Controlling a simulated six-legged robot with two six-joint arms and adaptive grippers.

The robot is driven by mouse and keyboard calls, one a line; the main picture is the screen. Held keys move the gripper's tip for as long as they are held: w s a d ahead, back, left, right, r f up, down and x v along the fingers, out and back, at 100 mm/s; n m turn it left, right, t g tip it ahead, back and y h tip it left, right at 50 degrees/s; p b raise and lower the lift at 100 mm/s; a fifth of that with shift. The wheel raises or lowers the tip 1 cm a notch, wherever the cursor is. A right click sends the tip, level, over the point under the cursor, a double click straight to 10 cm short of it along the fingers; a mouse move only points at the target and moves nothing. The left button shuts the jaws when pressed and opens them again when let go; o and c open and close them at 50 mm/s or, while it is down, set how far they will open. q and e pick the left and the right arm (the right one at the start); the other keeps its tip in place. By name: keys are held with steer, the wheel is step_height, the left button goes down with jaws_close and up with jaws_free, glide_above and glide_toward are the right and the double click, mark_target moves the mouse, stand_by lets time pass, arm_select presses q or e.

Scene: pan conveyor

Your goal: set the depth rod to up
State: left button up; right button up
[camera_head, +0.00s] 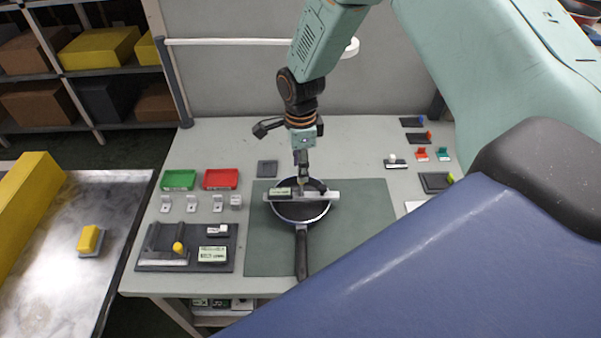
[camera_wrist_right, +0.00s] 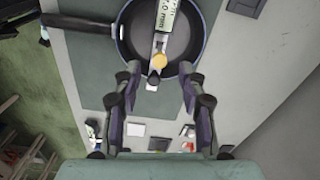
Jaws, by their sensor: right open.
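A black frying pan (camera_head: 287,213) lies on the green mat, its handle toward the front. A depth gauge with a pale beam (camera_head: 325,196) and a display box (camera_head: 281,193) lies across the pan's rim. In the right wrist view the gauge's display (camera_wrist_right: 166,17) shows partly, ending in "0 mm", with a yellow knob (camera_wrist_right: 158,62) below it. The rod's height cannot be told. My right gripper (camera_head: 303,172) is above the gauge, pointing down. In the wrist view its open fingers (camera_wrist_right: 159,74) stand either side of the knob area, apart from it. My left gripper is out of view.
The green mat (camera_head: 357,235) is clear to the right of the pan. A dark tray (camera_head: 152,240) with tools, red (camera_head: 221,179) and green (camera_head: 178,180) bins and small blocks stand at left. Small coloured pieces (camera_head: 422,154) stand at right. A conveyor (camera_head: 60,280) is far left.

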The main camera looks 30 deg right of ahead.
step_height(320, 180, up, 8)
steer(key=shift+r, duration=0.15)
steer(key=shift+s, duration=0.15)
stand_by(0.4)
steer(key=s+a+f+n, duration=0.2)
steer(key=s+f+n, duration=0.3)
steer(key=s+f, duration=0.1)
steer(key=s+a+f+n, duration=0.3)
steer(key=s+f+n, duration=0.2)
steer(key=s, duration=0.4)
steer(key=s+a+f+n, duration=0.3)
steer(key=s+f+n, duration=0.2)
steer(key=s+f, duration=0.2)
steer(key=shift+s+f+n+y, duration=0.1)
steer(key=shift+s+n+y, duration=0.2)
steer(key=shift+n, duration=0.1)
steer(key=s+n, duration=0.6)
steer(key=s, duration=0.3)
step_height(320, 180, down, 20)
steer(key=b, duration=2)
